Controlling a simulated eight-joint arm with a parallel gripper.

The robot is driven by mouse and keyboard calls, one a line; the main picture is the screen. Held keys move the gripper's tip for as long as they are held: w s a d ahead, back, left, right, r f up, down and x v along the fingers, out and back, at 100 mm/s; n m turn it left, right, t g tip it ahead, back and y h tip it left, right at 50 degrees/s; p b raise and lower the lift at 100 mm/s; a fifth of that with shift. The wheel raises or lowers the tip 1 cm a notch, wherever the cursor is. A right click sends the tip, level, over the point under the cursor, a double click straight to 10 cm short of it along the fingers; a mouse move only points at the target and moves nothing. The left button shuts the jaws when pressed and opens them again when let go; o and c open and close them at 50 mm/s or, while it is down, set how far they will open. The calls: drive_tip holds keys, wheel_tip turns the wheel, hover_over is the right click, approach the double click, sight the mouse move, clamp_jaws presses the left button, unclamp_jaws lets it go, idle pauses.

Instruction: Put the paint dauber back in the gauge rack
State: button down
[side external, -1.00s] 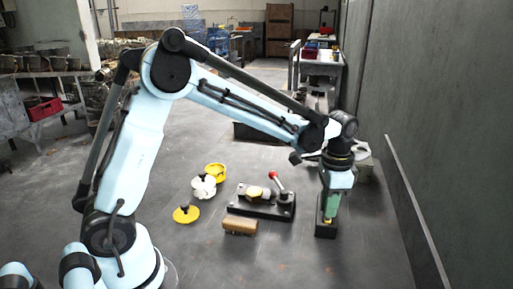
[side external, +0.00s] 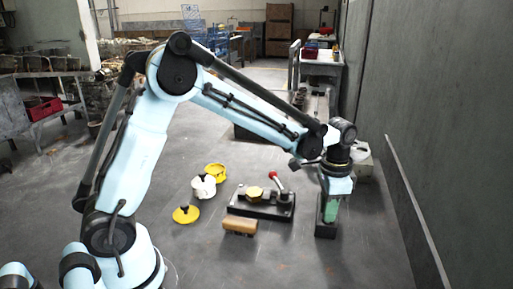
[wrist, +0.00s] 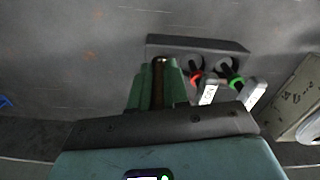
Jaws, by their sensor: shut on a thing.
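My gripper (wrist: 158,84) has green fingers and is shut on the paint dauber (wrist: 157,88), seen as a narrow brown strip between them in the wrist view. The gauge rack (wrist: 223,45) is a dark block with round holes. My fingers are at its left end in that view. In the side view my gripper (side external: 331,206) points down right over the dark rack (side external: 326,230). The dauber's lower end is hidden there, so I cannot tell how deep it sits in a hole.
A red-ringed gauge (wrist: 206,90) and a green-ringed gauge (wrist: 237,82) stand in the rack beside my fingers. Left of the rack are a black fixture with a red-knobbed lever (side external: 262,206), a brown block (side external: 239,227) and yellow and white pieces (side external: 186,214). A grey wall (side external: 440,150) stands at right.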

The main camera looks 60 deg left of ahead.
drive_tip(key=c, duration=1)
unclamp_jaws()
drive_tip(key=shift+c, duration=0.2)
drive_tip(key=shift+r, duration=5)
